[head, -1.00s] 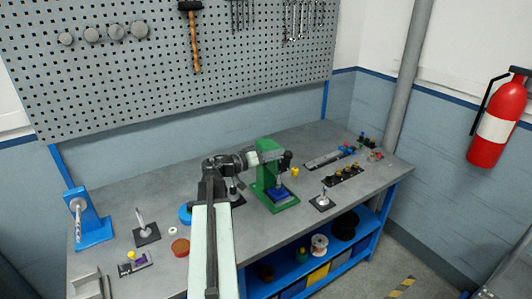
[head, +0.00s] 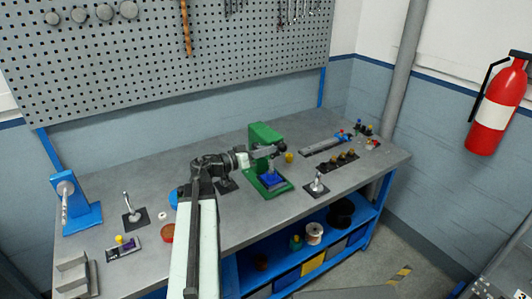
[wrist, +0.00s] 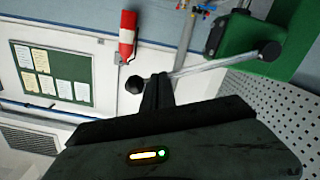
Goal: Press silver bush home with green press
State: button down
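The green press (head: 258,135) stands upright on the bench, with a blue block (head: 272,180) on its base. In the wrist view, the press's green body (wrist: 295,30) is at the upper right. A metal lever (wrist: 205,67) with a black ball at each end runs across the view beside it. My gripper (wrist: 160,78) is at the lever, near its left ball; the fingers are close together and dark. I cannot tell whether they grip the lever or only touch it. In the head view, my gripper (head: 243,159) is just left of the press. I cannot make out the silver bush.
Right of the press are a small upright part on a plate (head: 317,187) and a yellow piece (head: 289,157). A pegboard stands behind the bench.

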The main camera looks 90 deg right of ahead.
jog(key=w+a+r+p, duration=0.1)
jog(key=w+r, duration=0.1)
jog(key=w, duration=0.3)
jog(key=w+a+r+p, duration=0.1)
jog(key=w+a+p, duration=0.1)
jog(key=w, duration=0.3)
jog(key=shift+w+a+r, duration=0.2)
jog(key=shift+a+r, duration=0.05)
jog(key=shift+r, duration=0.15)
